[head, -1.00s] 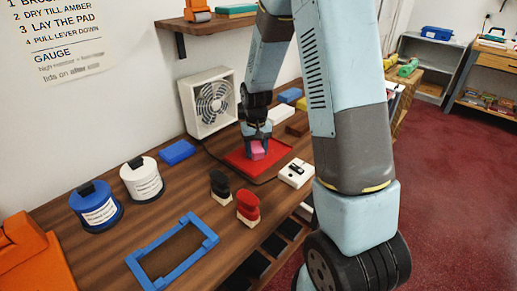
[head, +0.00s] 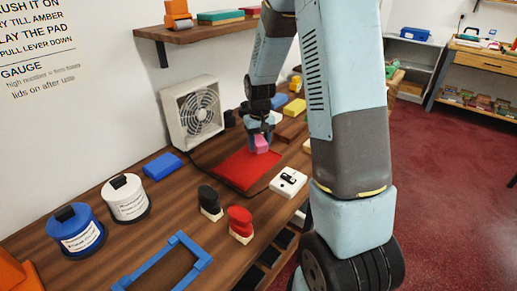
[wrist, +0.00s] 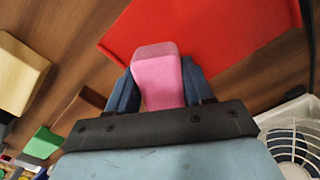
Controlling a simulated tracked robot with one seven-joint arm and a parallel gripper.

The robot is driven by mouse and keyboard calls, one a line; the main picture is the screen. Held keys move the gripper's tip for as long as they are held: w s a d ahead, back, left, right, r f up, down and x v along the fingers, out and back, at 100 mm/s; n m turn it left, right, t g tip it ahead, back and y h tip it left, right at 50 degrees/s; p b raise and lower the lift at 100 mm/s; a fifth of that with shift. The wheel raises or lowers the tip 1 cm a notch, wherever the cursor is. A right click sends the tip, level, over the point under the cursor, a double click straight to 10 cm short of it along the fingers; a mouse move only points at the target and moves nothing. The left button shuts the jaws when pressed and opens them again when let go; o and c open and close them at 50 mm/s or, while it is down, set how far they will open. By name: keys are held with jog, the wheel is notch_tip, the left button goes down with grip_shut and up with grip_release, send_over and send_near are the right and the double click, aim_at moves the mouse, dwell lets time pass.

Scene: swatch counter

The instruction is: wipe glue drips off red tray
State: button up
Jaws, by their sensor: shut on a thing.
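The red tray (head: 240,170) lies flat on the wooden counter in front of the fan. It also fills the upper middle of the wrist view (wrist: 215,30). My gripper (head: 260,140) is shut on a pink block-shaped pad (wrist: 157,75), held between its two dark blue fingers. In the head view the pink pad (head: 261,144) is at the tray's far right edge. I cannot tell whether it touches the tray. I can make out no glue drips on the visible part of the tray.
A white fan (head: 193,112) stands behind the tray. A white box with a black switch (head: 288,182) sits near the front edge. Black (head: 210,203) and red (head: 240,223) handled things stand left of it. Blue (head: 75,231) and white (head: 126,198) tubs are farther left.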

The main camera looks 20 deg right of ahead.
jog(key=shift+r, duration=2.6)
